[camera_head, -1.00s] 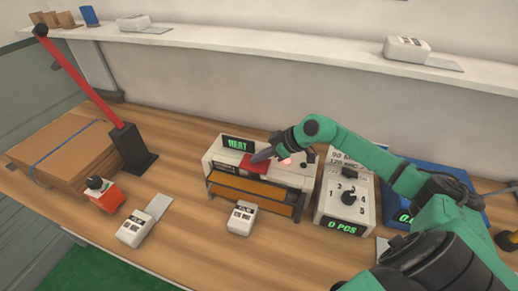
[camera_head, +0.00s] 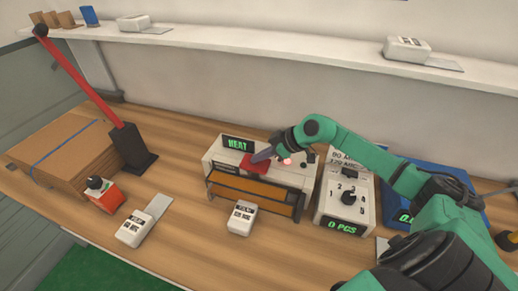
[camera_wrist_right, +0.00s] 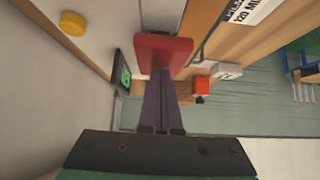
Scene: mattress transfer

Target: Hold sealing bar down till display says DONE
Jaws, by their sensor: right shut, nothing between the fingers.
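The white sealing machine (camera_head: 216,155) stands on the bench in the middle of the head view. Its display (camera_head: 238,144) reads HEAT in green. The red sealing bar handle (camera_head: 256,167) is at its front top, and it also shows in the right wrist view (camera_wrist_right: 162,50). My right gripper (camera_head: 256,158) is shut, with its fingertips at the red handle and nothing between them. In the wrist view the closed fingers (camera_wrist_right: 162,85) reach the handle's near edge; whether they press on it is hard to tell. My left gripper is not in view.
A dial box (camera_head: 347,205) with a 0 PCS display stands right of the sealer, beside a blue device (camera_head: 420,188). White labelled packs (camera_head: 242,217) lie in front. Flat cardboard (camera_head: 62,150) and a red-armed lever (camera_head: 80,75) are at left.

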